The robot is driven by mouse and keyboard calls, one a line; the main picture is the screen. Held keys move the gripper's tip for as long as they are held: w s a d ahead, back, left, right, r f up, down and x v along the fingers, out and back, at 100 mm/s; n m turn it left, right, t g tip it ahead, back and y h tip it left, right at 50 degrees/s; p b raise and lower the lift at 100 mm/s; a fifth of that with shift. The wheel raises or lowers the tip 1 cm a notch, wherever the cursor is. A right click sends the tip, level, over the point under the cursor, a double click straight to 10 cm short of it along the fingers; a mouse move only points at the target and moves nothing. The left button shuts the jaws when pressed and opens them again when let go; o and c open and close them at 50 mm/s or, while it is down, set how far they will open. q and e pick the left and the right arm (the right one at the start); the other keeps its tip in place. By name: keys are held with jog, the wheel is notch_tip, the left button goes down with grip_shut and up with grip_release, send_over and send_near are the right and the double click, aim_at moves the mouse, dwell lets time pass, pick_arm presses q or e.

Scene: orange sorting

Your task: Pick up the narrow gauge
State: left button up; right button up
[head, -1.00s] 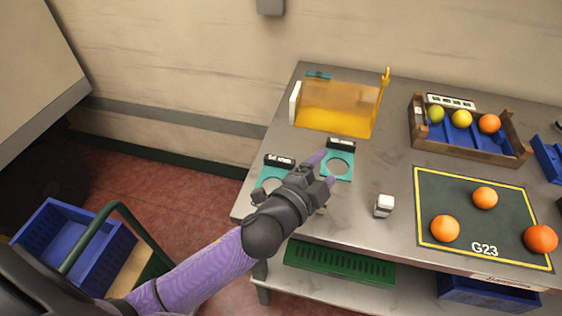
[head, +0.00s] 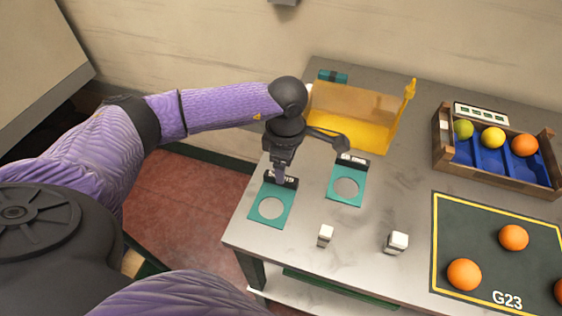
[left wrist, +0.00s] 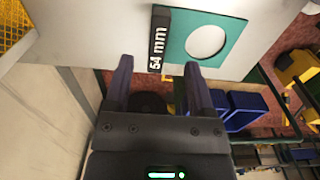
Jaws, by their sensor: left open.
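Two teal gauges, each a flat plate with a round hole and a black labelled block at its far end, lie on the grey table. The left gauge (head: 284,214) is near the table's left edge; the right gauge (head: 338,198) lies to its right, a little farther back. My left gripper (head: 280,173) is over the left gauge's black block, open and empty. In the left wrist view a teal gauge (left wrist: 228,63) marked "54 mm" lies beyond my open fingers (left wrist: 158,66). The right gauge's label is too small to read. My right gripper is out of view.
A yellow translucent bin (head: 352,115) stands behind the gauges. Two small white blocks (head: 325,235) (head: 397,242) stand in front. A wooden crate (head: 442,160) with fruit and a dark mat (head: 470,225) with oranges are at the right.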

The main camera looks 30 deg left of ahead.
aim_at(288, 179)
pick_arm(q)
jog(key=f, duration=0.3)
jog(key=f+b, duration=0.1)
jog(key=f, duration=0.1)
jog(key=shift+w+d+f, duration=0.15)
jog(key=shift+d+f, duration=0.05)
jog(key=shift+d, duration=0.05)
grip_shut()
